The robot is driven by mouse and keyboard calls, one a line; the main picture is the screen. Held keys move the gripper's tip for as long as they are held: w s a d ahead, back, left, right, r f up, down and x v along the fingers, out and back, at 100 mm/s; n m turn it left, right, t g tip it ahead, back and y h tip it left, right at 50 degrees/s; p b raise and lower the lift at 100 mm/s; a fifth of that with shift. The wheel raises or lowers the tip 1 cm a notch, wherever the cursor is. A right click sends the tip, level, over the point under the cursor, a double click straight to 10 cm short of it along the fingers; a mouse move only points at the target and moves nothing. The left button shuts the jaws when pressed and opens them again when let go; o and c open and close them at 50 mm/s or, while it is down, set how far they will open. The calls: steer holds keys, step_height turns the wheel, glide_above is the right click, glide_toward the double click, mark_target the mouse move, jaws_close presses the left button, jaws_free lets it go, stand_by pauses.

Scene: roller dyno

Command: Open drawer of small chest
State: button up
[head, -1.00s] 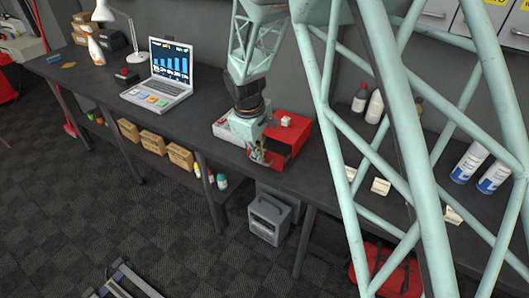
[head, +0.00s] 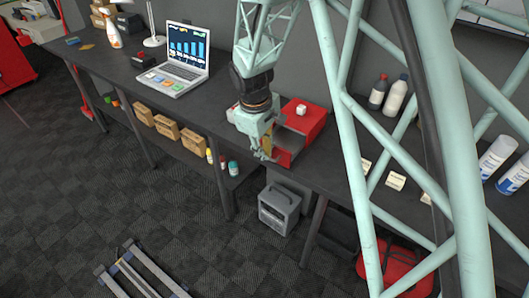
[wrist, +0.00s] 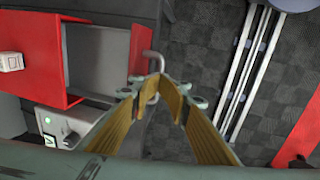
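The small red chest (head: 309,119) stands on the dark bench; its red side also shows at the left of the wrist view (wrist: 36,75). Its drawer (wrist: 98,46) is pulled out, showing a grey interior. The red drawer front (wrist: 138,48) carries a grey bar handle (wrist: 157,58). My gripper (wrist: 158,84) has its yellow-padded fingers closed together around the handle, with part of the bar hidden between the tips. In the head view, my gripper (head: 266,153) is at the drawer front (head: 283,158), past the bench's front edge.
A laptop (head: 176,68) stands farther left on the bench. A white block (head: 301,110) sits on the chest. A grey box (head: 279,209) stands on the floor below. Bottles (head: 393,98) stand to the right.

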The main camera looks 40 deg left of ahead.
steer(key=shift+r, duration=0.15)
stand_by(0.3)
step_height(320, 180, up, 12)
steer(key=s, duration=0.2)
steer(key=shift+d+f, duration=0.2)
steer(key=shift+f, duration=0.05)
stand_by(0.3)
stand_by(0.3)
